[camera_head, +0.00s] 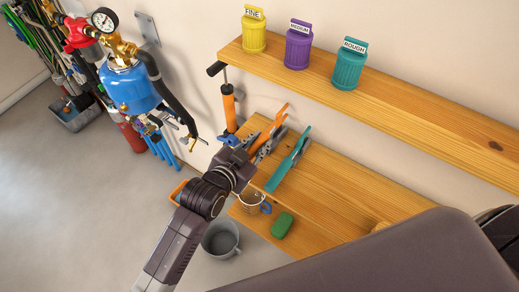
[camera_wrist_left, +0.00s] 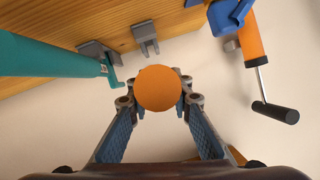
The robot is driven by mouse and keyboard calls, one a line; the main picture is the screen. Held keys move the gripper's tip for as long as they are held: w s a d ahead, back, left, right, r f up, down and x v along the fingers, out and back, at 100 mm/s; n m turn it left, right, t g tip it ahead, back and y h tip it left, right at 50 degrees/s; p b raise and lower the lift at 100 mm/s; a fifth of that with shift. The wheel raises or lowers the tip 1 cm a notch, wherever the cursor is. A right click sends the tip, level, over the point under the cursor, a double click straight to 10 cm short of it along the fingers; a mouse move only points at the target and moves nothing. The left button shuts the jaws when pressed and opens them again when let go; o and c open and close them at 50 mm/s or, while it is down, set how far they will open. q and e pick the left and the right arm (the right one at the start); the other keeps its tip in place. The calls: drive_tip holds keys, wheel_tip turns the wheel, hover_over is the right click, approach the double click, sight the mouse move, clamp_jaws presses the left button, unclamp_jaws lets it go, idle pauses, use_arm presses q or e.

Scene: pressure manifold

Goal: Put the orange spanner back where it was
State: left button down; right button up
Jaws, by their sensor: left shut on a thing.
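My left gripper (camera_head: 264,146) is in front of the wooden board below the shelf. It is shut on the orange spanner (camera_head: 279,116), whose orange part sticks up past the fingers. In the left wrist view the spanner (camera_wrist_left: 158,88) shows as a round orange end between the fingertips; the rest of it is hidden behind. A teal spanner (camera_head: 287,162) is just right of the gripper, and it also shows in the left wrist view (camera_wrist_left: 50,60). A grey clip (camera_wrist_left: 145,38) on the wood edge looks empty. My right gripper is out of view.
An orange pump (camera_head: 229,108) with a black handle stands close left of the gripper. A shelf (camera_head: 400,107) with yellow, purple and teal bins is above. A blue tank (camera_head: 131,90) hangs at left.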

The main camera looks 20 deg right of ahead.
use_arm(q)
drive_tip(key=f, duration=0.4)
drive_tip(key=shift+s+a+p, duration=0.15)
drive_tip(key=shift+a+p, duration=0.05)
drive_tip(key=shift+p, duration=0.15)
drive_tip(key=shift+f+p, duration=0.3)
drive_tip(key=shift+f, duration=0.05)
drive_tip(key=shift+d+f+p, duration=0.15)
drive_tip(key=shift+p, duration=0.25)
drive_tip(key=c, duration=1.7)
unclamp_jaws()
drive_tip(key=shift+w+f, duration=0.15)
drive_tip(key=shift+w, duration=0.05)
drive_tip(key=shift+c, duration=0.2)
